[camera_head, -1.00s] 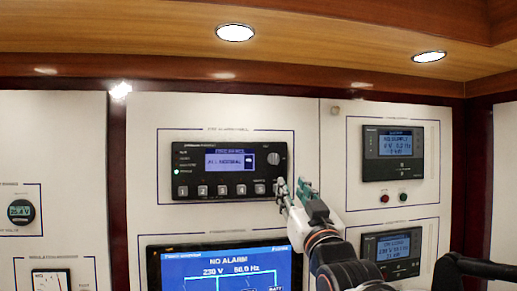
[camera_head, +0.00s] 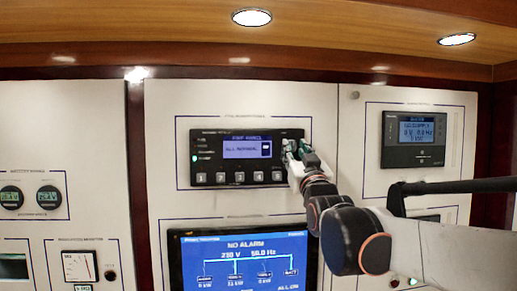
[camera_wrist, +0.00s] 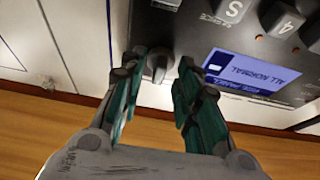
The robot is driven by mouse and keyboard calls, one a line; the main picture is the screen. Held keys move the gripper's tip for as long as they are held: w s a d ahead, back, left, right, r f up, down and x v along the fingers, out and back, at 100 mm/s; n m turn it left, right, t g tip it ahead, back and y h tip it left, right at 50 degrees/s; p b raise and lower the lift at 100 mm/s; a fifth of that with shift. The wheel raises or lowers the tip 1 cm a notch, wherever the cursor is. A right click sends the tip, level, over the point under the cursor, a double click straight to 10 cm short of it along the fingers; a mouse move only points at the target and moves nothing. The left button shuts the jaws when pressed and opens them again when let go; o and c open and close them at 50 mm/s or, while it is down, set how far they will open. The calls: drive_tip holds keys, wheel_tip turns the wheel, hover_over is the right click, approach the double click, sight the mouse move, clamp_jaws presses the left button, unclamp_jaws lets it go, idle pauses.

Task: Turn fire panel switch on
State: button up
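The fire panel (camera_head: 228,178) is a black unit on the white wall, with a lit screen (camera_head: 247,149) reading "ALL NORMAL", a row of numbered buttons and a green light at its left. Its rotary switch (camera_wrist: 159,64) is a dark knob beside the screen, seen in the wrist view; in the head view my gripper hides it. My gripper (camera_head: 297,150) is at the right end of the panel. In the wrist view my gripper (camera_wrist: 160,88) has its green-padded fingers apart, one on each side of the knob. I cannot tell whether either finger touches it.
Below the fire panel is a large blue display (camera_head: 240,262) reading "NO ALARM". A black meter unit (camera_head: 414,139) is on the right panel. Gauges (camera_head: 48,197) and an insulation meter (camera_head: 80,266) are on the left. A wooden overhang (camera_head: 350,40) runs above.

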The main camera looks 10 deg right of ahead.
drive_tip(key=shift+w+r, duration=0.15)
drive_tip(key=shift+w, duration=0.2)
drive_tip(key=shift+c, duration=0.2)
drive_tip(key=shift+s, duration=0.1)
clamp_jaws()
